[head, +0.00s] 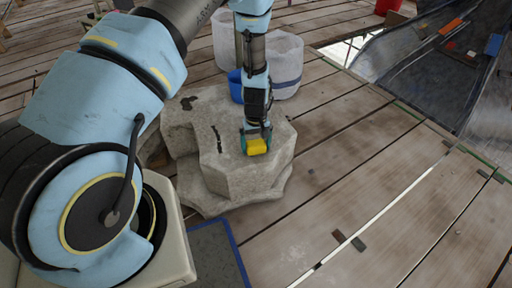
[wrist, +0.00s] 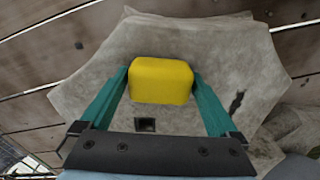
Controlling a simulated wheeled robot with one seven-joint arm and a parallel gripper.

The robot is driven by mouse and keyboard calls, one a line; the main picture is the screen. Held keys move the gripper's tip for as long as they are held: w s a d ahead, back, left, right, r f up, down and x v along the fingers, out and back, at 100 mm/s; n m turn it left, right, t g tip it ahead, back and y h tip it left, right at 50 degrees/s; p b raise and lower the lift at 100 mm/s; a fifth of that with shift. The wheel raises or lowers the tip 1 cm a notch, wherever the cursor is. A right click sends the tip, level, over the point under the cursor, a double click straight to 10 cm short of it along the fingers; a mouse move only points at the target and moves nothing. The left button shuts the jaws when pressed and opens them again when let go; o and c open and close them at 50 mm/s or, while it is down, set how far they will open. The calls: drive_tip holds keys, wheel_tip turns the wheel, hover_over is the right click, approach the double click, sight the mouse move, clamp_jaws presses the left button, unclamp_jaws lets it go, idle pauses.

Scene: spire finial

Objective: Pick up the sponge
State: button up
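The sponge (wrist: 160,81) is a yellow block with rounded edges. In the wrist view it lies between the two teal fingers of my gripper (wrist: 161,80), one on each side. Any gap between fingers and sponge is too small to make out, so I cannot tell whether they grip it. In the head view my gripper (head: 256,143) points down at the grey stone block, with the sponge (head: 257,147) at its fingertips. The sponge is at or just over the stone's top; its underside is hidden.
The stone block (head: 215,150) stands on a plank floor (head: 370,180). Behind it are a blue container (head: 236,88) and whitish bins (head: 285,62). A dark sloping sheet (head: 440,70) is at the upper right. The floor at right is mostly clear.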

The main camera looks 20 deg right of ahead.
sight(256, 143)
drive_tip(key=c, duration=1.2)
drive_tip(key=shift+o, duration=0.2)
wheel_tip(256, 143, up, 10)
drive_tip(key=shift+r+p, duration=0.1)
drive_tip(key=shift+p, duration=0.65)
